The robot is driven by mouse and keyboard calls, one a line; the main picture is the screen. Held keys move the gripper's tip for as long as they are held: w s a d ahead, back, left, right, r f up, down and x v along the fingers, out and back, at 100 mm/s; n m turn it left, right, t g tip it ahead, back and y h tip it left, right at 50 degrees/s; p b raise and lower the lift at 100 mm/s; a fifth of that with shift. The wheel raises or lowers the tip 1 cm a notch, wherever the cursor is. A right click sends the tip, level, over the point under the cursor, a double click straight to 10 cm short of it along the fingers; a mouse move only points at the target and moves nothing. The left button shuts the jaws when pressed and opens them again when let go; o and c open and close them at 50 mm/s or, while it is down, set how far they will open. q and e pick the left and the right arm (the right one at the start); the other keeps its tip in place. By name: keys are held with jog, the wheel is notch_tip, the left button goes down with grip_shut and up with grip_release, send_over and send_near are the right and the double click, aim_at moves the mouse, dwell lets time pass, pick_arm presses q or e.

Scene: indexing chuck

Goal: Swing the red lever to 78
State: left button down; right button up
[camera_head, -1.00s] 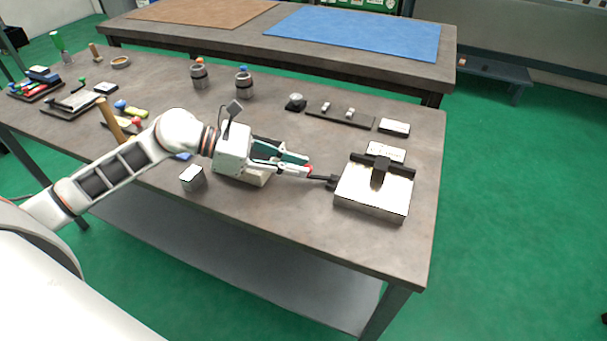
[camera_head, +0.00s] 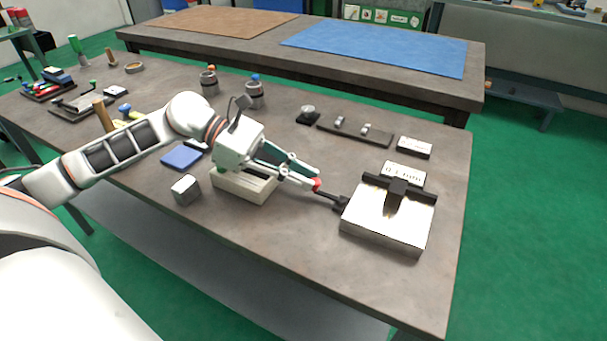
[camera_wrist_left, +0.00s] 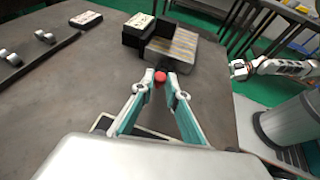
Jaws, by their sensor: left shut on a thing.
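The indexing chuck (camera_head: 385,232) is a bright metal block with a dark T-shaped top near the table's right end. Its lever (camera_head: 332,196) is a dark rod reaching left from the block, with a red knob (camera_head: 317,185) at its end. My left gripper (camera_head: 313,181) is shut on the red knob. In the left wrist view the knob (camera_wrist_left: 160,77) sits between the fingertips, and the block (camera_wrist_left: 172,47) lies beyond it. A white label plate (camera_head: 404,172) stands behind the block; its text is too small to read surely. My right gripper (camera_wrist_left: 239,69) shows small in the left wrist view; its jaws are unclear.
A pale slotted box (camera_head: 245,186) lies under my left gripper, with a grey cube (camera_head: 185,189) beside it. A dark rail (camera_head: 354,134) with small metal pieces and a small plate (camera_head: 414,147) lie behind the chuck. Bare table lies in front of the lever.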

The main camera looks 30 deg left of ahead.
pick_arm(q)
jog(key=shift+s+d+f, duration=0.1)
jog(key=shift+f, duration=0.05)
jog(key=c, duration=2)
grip_release()
jog(key=shift+o, duration=0.2)
jog(key=v, duration=1)
jog(key=shift+v, duration=1)
